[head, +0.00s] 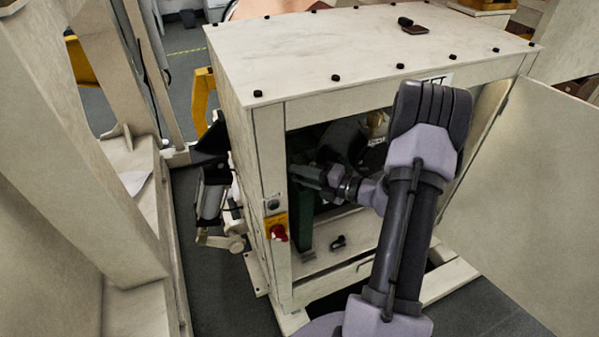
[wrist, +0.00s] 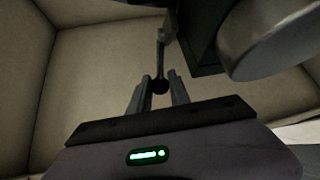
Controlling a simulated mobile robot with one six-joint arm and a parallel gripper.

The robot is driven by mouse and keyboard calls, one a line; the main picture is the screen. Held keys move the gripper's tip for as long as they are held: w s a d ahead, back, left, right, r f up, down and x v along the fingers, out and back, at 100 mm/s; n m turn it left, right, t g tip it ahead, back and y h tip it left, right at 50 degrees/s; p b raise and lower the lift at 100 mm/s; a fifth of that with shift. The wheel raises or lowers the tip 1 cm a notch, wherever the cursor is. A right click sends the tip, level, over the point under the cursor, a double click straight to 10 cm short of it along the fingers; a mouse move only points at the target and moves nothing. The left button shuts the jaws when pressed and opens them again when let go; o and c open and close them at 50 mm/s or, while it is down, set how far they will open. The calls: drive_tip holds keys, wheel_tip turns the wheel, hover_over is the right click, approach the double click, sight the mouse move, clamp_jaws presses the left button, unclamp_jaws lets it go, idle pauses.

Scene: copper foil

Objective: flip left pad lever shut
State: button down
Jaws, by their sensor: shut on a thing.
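My gripper (wrist: 160,88) reaches into the open cabinet. In the wrist view, its two fingers close on the dark ball-shaped end of a thin lever (wrist: 161,50). The lever runs up from the fingertips, beside a dark green block. In the head view, my gripper (head: 303,173) points left inside the cabinet, near its left front post. I cannot make out the lever there, and the pad it belongs to is not clear in either view.
The cabinet (head: 370,50) has a pale top with black bolts. Its door (head: 530,200) stands open at right. A red knob on a yellow plate (head: 278,230) is on the left post. A green column (head: 303,225) stands inside. A grey cylinder (wrist: 275,40) is close at right.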

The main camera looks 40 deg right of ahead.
drive_tip(key=c, duration=1.2)
unclamp_jaws()
drive_tip(key=p+v, duration=0.3)
drive_tip(key=v, duration=1.4)
drive_tip(key=shift+r+p, duration=0.2)
drive_tip(key=shift+p, duration=0.15)
drive_tip(key=shift+s, duration=0.1)
